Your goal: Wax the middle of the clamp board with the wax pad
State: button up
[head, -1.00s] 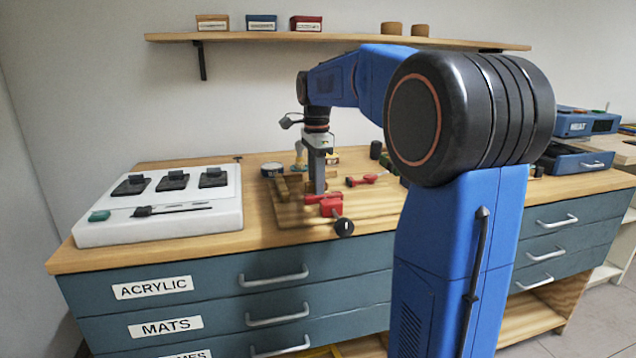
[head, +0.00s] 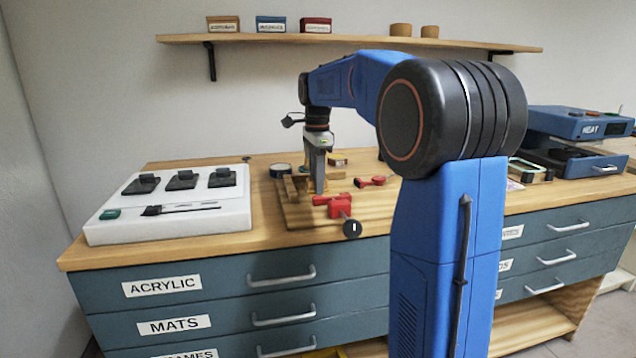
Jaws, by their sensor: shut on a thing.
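The clamp board (head: 292,217) is a pale wooden board lying on the bench top, with wooden pieces standing at its left part. A red clamp with a black knob (head: 340,206) sits at its front edge, and another red clamp (head: 370,181) lies further back to the right. My gripper (head: 319,188) points straight down over the board, just behind the front clamp. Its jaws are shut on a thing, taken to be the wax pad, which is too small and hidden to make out. Whether it touches the board cannot be told.
A dark round tin (head: 280,170) is behind the board. A blue heat press (head: 578,125) stands at the right end. A wall shelf (head: 370,41) with small boxes hangs above. My arm hides the bench's middle right.

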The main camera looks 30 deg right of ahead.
jog(key=shift+w+d, duration=0.25)
jog(key=shift+w, duration=0.55)
jog(key=shift+w+d, duration=0.25)
jog(key=shift+w, duration=0.8)
jog(key=shift+r, duration=0.15)
jog(key=shift+c, duration=0.2)
jog(key=shift+o, duration=0.2)
jog(key=shift+w+d+r, duration=0.1)
jog(key=shift+r, duration=2.8)
jog(key=shift+r, duration=0.1)
notch_tip(320, 180, up, 3)
jog(key=shift+f, duration=0.1)
jog(key=shift+s, duration=0.2)
